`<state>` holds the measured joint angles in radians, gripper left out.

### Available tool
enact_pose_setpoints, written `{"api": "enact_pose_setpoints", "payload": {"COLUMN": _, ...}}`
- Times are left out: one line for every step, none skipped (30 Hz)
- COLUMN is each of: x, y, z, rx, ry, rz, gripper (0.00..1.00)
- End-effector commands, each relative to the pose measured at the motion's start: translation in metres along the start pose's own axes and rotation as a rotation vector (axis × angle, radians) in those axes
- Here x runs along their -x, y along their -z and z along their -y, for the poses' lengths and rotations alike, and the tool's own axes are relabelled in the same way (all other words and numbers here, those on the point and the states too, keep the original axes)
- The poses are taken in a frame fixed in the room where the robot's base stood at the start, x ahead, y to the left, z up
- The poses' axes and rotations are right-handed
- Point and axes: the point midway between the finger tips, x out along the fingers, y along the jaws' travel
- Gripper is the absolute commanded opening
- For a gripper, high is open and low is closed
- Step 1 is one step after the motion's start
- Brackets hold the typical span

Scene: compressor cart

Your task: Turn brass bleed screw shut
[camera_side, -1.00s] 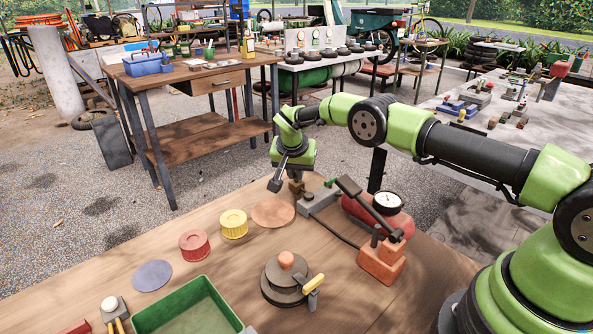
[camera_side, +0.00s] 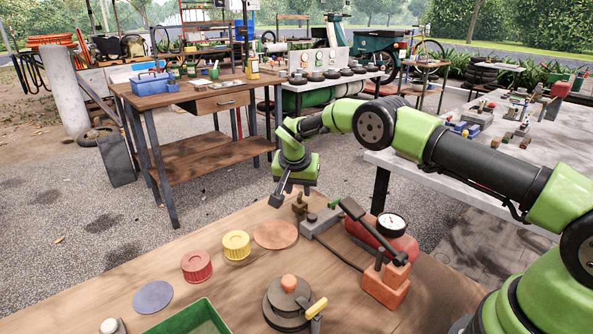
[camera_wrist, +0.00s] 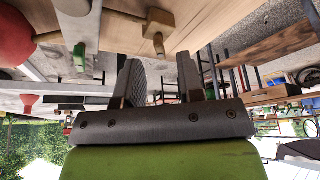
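The brass bleed screw shows as a small brass fitting (camera_side: 299,203) near the back edge of the wooden bench, left of the grey block on the compressor assembly. In the wrist view a brass block (camera_wrist: 160,22) with a short stem pointing toward me sits at top centre. My gripper (camera_side: 283,191) is beside and slightly above the fitting in the side view, pointing down. In the wrist view my gripper (camera_wrist: 160,72) has its two dark fingers apart with nothing between them. The stem lies beyond the fingertips, and I see a gap between them.
A red tank with a gauge (camera_side: 391,224), a dark lever and an orange block (camera_side: 385,285) stand right of the fitting. A yellow cap (camera_side: 236,246), red cap (camera_side: 196,266), a knobbed disc (camera_side: 287,303) and a green tray (camera_side: 190,322) occupy the front bench.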

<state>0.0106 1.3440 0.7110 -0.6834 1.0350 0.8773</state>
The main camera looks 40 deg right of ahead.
Motion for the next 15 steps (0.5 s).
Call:
{"api": "enact_pose_setpoints", "payload": {"x": 0.011, "y": 0.001, "z": 0.001, "rx": 0.000, "ry": 0.003, "rz": -0.002, "gripper": 0.35}}
{"api": "enact_pose_setpoints", "payload": {"x": 0.017, "y": 0.001, "z": 0.001, "rx": 0.000, "ry": 0.003, "rz": -0.003, "gripper": 0.35}}
{"api": "enact_pose_setpoints", "payload": {"x": 0.024, "y": 0.001, "z": 0.001, "rx": 0.001, "ry": 0.003, "rz": -0.002, "gripper": 0.35}}
{"api": "enact_pose_setpoints", "payload": {"x": 0.030, "y": 0.000, "z": 0.001, "rx": 0.001, "ry": 0.002, "rz": -0.002, "gripper": 0.35}}
{"api": "enact_pose_setpoints", "payload": {"x": 0.035, "y": 0.000, "z": 0.001, "rx": 0.001, "ry": 0.003, "rz": -0.002, "gripper": 0.35}}
{"api": "enact_pose_setpoints", "payload": {"x": 0.043, "y": 0.000, "z": 0.001, "rx": 0.000, "ry": 0.003, "rz": -0.002, "gripper": 0.35}}
{"api": "enact_pose_setpoints", "payload": {"x": 0.048, "y": 0.001, "z": 0.001, "rx": 0.000, "ry": 0.002, "rz": -0.002, "gripper": 0.35}}
{"api": "enact_pose_setpoints", "payload": {"x": 0.052, "y": 0.000, "z": 0.000, "rx": -0.001, "ry": 0.001, "rz": -0.001, "gripper": 0.35}}
{"api": "enact_pose_setpoints", "payload": {"x": 0.058, "y": 0.000, "z": 0.001, "rx": -0.001, "ry": 0.002, "rz": -0.002, "gripper": 0.35}}
{"api": "enact_pose_setpoints", "payload": {"x": 0.062, "y": 0.000, "z": 0.001, "rx": -0.001, "ry": 0.002, "rz": -0.001, "gripper": 0.35}}
{"api": "enact_pose_setpoints", "payload": {"x": 0.065, "y": 0.000, "z": 0.001, "rx": -0.001, "ry": 0.001, "rz": -0.001, "gripper": 0.35}}
{"api": "enact_pose_setpoints", "payload": {"x": 0.069, "y": 0.000, "z": 0.001, "rx": 0.000, "ry": 0.001, "rz": -0.001, "gripper": 0.35}}
{"api": "enact_pose_setpoints", "payload": {"x": 0.071, "y": 0.000, "z": 0.001, "rx": 0.000, "ry": 0.001, "rz": 0.000, "gripper": 0.35}}
{"api": "enact_pose_setpoints", "payload": {"x": 0.072, "y": 0.000, "z": 0.001, "rx": -0.001, "ry": 0.000, "rz": 0.000, "gripper": 0.35}}
{"api": "enact_pose_setpoints", "payload": {"x": 0.074, "y": 0.000, "z": 0.000, "rx": -0.001, "ry": 0.000, "rz": 0.000, "gripper": 0.35}}
